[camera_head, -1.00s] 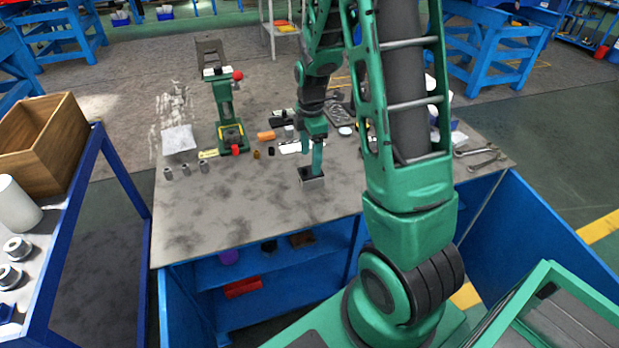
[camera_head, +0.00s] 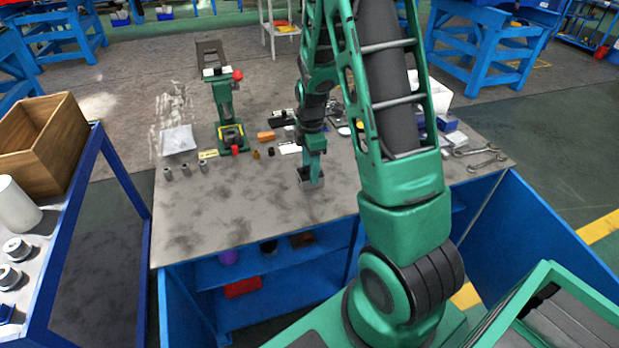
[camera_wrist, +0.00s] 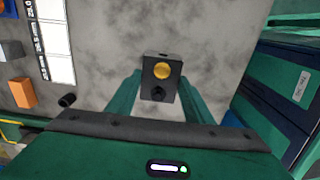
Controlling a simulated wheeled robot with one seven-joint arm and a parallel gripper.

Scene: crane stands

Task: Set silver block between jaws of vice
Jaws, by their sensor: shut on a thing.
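A small grey metal block (camera_head: 312,184) is at the front middle of the bench. In the wrist view the block (camera_wrist: 172,83) looks dark grey, with a round gold spot and a dark hole on its facing side. My gripper (camera_head: 311,175) points down at the block. In the wrist view its green fingers (camera_wrist: 157,97) are shut on the block from both sides. I cannot tell whether the block touches the bench. A green upright device (camera_head: 226,110) with a red knob and yellow base stands at the back left; I cannot tell whether this is the vice.
The grey bench top (camera_head: 230,212) is clear at front left. An orange block (camera_head: 266,136) and small parts lie behind my gripper. Several grey cylinders (camera_head: 185,170) stand at the left edge. Wrenches (camera_head: 482,155) lie at right. A wooden box (camera_head: 40,140) is on the left cart.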

